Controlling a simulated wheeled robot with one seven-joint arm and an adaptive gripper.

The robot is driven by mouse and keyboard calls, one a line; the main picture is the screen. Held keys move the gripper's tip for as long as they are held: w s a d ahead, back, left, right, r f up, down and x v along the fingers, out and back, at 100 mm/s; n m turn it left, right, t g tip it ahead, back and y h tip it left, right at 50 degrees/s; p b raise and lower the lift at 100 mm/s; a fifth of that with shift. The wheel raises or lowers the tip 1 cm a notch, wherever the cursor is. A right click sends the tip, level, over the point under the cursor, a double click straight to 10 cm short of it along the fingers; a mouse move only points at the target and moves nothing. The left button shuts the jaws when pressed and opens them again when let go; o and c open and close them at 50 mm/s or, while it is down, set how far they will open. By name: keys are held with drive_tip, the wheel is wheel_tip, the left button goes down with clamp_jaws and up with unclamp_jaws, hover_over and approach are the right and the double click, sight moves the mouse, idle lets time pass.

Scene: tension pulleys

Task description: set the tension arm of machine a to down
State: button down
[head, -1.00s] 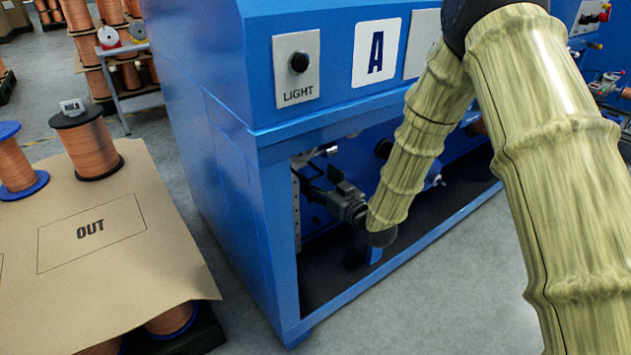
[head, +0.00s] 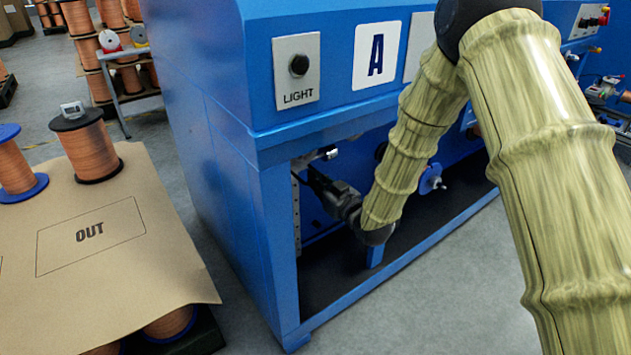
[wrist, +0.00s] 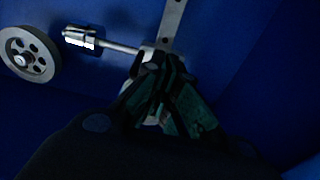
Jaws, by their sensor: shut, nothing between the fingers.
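Machine A is the blue cabinet marked with a white "A" plate (head: 376,55); its lower bay is open at the front. My gripper (head: 316,180) reaches into the bay at its left end, dark and partly in shadow. In the wrist view my gripper (wrist: 155,70) is shut and empty. Its tips are close to the inner end of a thin metal rod (wrist: 118,47), which carries a silver cylinder (wrist: 80,38) at its left end. This looks like the tension arm, lying nearly level in this view. Whether the tips touch it I cannot tell.
A grey spoked pulley (wrist: 30,53) is left of the rod. A perforated metal strip (wrist: 172,20) rises behind the tips. The bay's blue corner post (head: 280,240) stands left of my gripper. A cardboard-topped table with an "OUT" box (head: 90,232) and copper spools is further left.

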wheel_tip(320, 180, down, 20)
drive_tip(key=b, duration=0.3)
idle(0.4)
drive_tip(key=shift+f, duration=0.15)
drive_tip(key=c, duration=1.8)
unclamp_jaws()
drive_tip(key=shift+s, duration=0.1)
drive_tip(key=shift+c, duration=0.2)
drive_tip(key=shift+o, duration=0.2)
drive_tip(key=shift+f, duration=0.1)
